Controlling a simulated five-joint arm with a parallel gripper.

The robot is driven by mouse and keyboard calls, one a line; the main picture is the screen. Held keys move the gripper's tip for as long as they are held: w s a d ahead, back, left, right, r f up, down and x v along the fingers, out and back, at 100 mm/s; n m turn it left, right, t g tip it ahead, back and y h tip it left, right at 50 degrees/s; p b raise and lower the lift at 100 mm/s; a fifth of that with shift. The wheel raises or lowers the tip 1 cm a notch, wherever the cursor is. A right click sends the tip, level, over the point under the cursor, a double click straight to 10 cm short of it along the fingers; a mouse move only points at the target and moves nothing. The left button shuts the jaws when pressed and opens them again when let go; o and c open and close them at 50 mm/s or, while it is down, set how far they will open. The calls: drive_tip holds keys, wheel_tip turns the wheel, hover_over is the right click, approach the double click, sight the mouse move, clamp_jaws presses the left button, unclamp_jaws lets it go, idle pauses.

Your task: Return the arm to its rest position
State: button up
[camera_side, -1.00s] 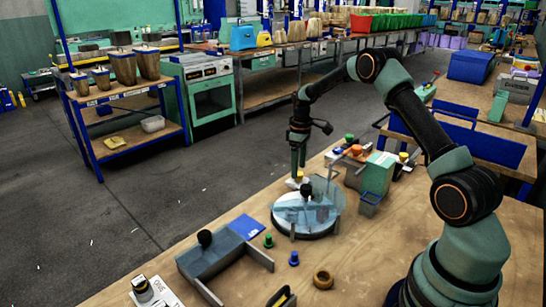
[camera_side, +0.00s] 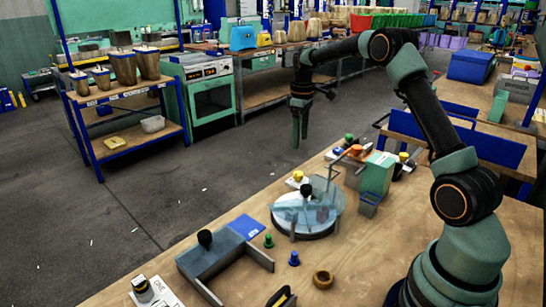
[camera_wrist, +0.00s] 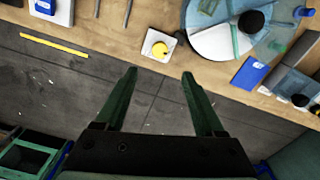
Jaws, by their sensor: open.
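My gripper (camera_side: 300,143) hangs in the air, fingers pointing down, above and beyond the far edge of the wooden workbench (camera_side: 345,262). It is clear of everything on the bench. In the wrist view my gripper (camera_wrist: 160,72) shows two green fingers spread apart with nothing between them. Beyond the fingertips, a small white block with a yellow button (camera_wrist: 159,49) sits at the bench edge. A round grey-white press plate with a clear shield (camera_side: 305,215) and a black knob stands on the bench, below and to the right of my gripper in the side view.
A grey block with a black knob (camera_side: 212,258) and a blue pad (camera_side: 247,226) lie on the bench. A green box machine (camera_side: 377,176) stands behind the plate. A shelf with pots (camera_side: 120,75) stands across the floor. The air around my gripper is free.

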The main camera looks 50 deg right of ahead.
drive_tip(key=s+a+r+m+t, duration=0.25)
drive_tip(key=s+a+r, duration=0.45)
drive_tip(key=a+r, duration=0.55)
drive_tip(key=s+a+f+t, duration=0.2)
drive_tip(key=s+a, duration=0.6)
drive_tip(key=s, duration=0.4)
drive_tip(key=shift+s+a+m+t, duration=0.35)
drive_tip(key=shift+a+t, duration=0.05)
drive_tip(key=shift+t, duration=0.15)
